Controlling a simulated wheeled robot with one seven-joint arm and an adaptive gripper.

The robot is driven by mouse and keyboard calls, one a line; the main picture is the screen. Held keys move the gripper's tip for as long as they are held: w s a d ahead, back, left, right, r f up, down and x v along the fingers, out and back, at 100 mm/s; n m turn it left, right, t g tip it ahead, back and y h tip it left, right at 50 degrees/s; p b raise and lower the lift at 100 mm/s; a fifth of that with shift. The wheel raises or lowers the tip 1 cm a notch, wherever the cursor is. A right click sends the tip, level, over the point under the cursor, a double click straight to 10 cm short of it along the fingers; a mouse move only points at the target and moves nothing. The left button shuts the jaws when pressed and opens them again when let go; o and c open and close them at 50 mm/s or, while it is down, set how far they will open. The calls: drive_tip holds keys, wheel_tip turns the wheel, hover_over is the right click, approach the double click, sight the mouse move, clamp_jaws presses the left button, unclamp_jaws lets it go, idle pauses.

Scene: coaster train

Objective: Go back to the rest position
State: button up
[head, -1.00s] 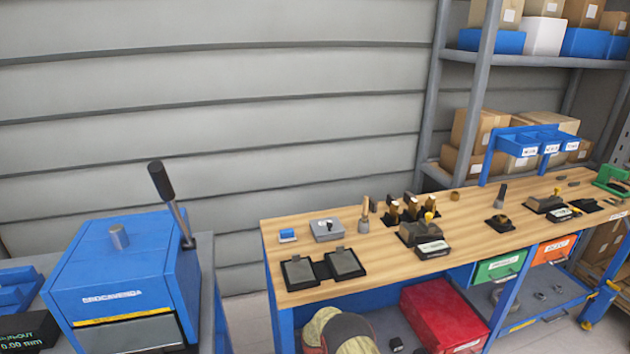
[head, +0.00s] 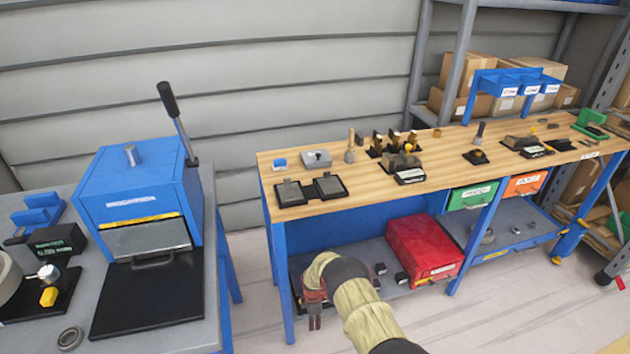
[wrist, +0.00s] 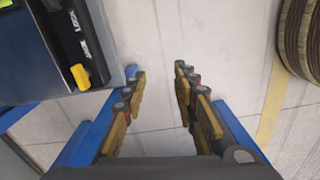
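My gripper (head: 315,318) hangs low in front of the wooden workbench (head: 245,352), at the end of my arm in its tan sleeve. In the wrist view, its two fingers (wrist: 160,105) stand apart with only pale floor between them, so it is open and empty. In the head view the fingers point down and look small. No object touches them in either view.
A blue lever machine (head: 140,190) stands on a grey table at left. The wooden bench carries small tools and black trays (head: 310,188). A red bin (head: 425,248) sits on its lower shelf. Pale floor (head: 520,300) is clear at right. Shelving stands behind.

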drive_tip(key=s+d+r+m+g, duration=0.25)
drive_tip(key=s+m, duration=0.35)
drive_tip(key=s, duration=0.4)
drive_tip(key=s+d+r+m+p, duration=0.1)
drive_tip(key=s+d+r+m, duration=0.2)
drive_tip(key=r, duration=1)
drive_tip(key=s+d+r+m+p, duration=0.1)
drive_tip(key=s+d+r+m, duration=0.15)
drive_tip(key=r, duration=0.95)
drive_tip(key=s+d+r+m+p, duration=0.15)
drive_tip(key=s+r+m, duration=0.25)
drive_tip(key=r, duration=0.9)
drive_tip(key=s+d+r+m+t+p, duration=0.1)
drive_tip(key=s+d+r+t, duration=0.1)
drive_tip(key=s+r, duration=0.4)
drive_tip(key=s+d+r+m+t+p, duration=0.1)
drive_tip(key=s+d+r+t, duration=0.2)
drive_tip(key=r, duration=1.2)
drive_tip(key=s+d+r+m+t+p, duration=0.1)
drive_tip(key=s+d+r, duration=0.4)
drive_tip(key=s+r, duration=0.5)
drive_tip(key=shift+r+m+t+p, duration=0.3)
drive_tip(key=shift+r+m+t, duration=0.25)
drive_tip(key=shift+t, duration=0.6)
